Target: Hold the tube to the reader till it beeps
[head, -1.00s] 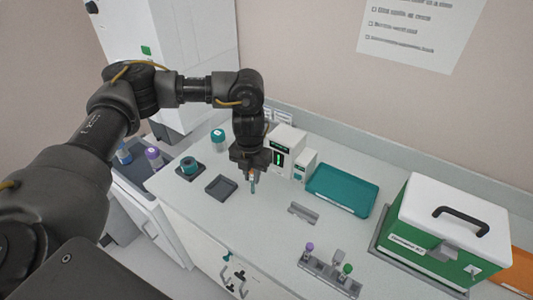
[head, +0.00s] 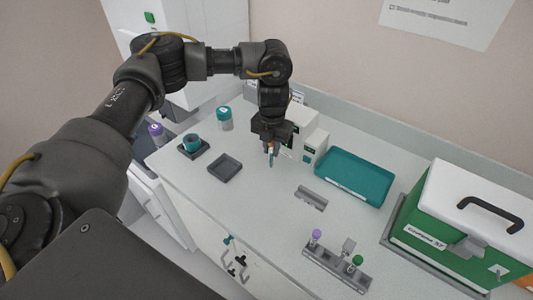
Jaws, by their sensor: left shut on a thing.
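The tube hangs upright above the bench, in front of the white reader (head: 308,124). The gripper covers much of the reader's front; a little green light shows beside the jaws. I cannot tell whether the tube touches the reader. My right gripper is out of view.
A teal tray (head: 346,177) lies right of the reader. A grey rack (head: 336,268) with purple and green capped tubes stands in front. A small dark tray (head: 225,167), a teal-capped jar (head: 224,118) and a green case (head: 455,225) also stand on the bench.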

